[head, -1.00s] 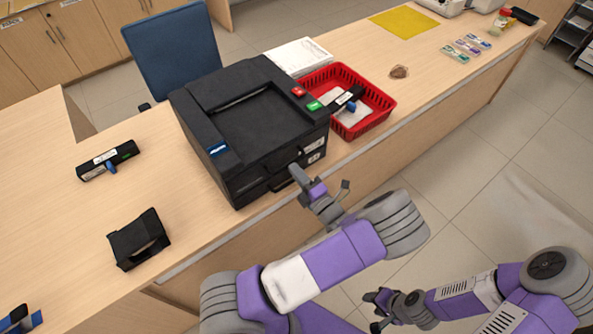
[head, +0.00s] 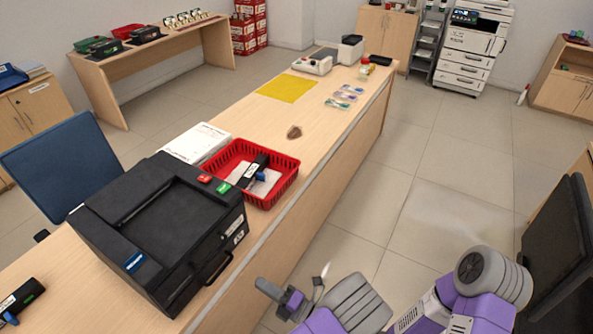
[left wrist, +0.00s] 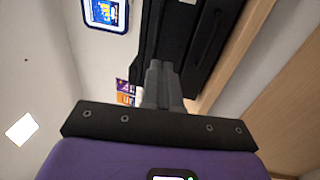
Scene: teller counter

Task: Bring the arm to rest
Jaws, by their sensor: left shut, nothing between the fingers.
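My left gripper (head: 266,287) is at the bottom centre of the head view, beside the front edge of the counter (head: 285,215) and right of the black machine (head: 165,230). In the left wrist view its grey fingers (left wrist: 158,72) are together and hold nothing. The black machine (left wrist: 205,45) fills the upper middle of that view, beyond the fingers. I cannot tell the gap between them. My right arm (head: 480,290) shows at the lower right of the head view; its gripper is out of frame.
A red basket (head: 268,198) with a black-and-blue item (head: 254,170) stands behind the machine. A yellow mat (head: 287,88) lies farther along the counter. A dark monitor-like panel (head: 562,250) is at the right edge. The floor (head: 400,215) right of the counter is clear.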

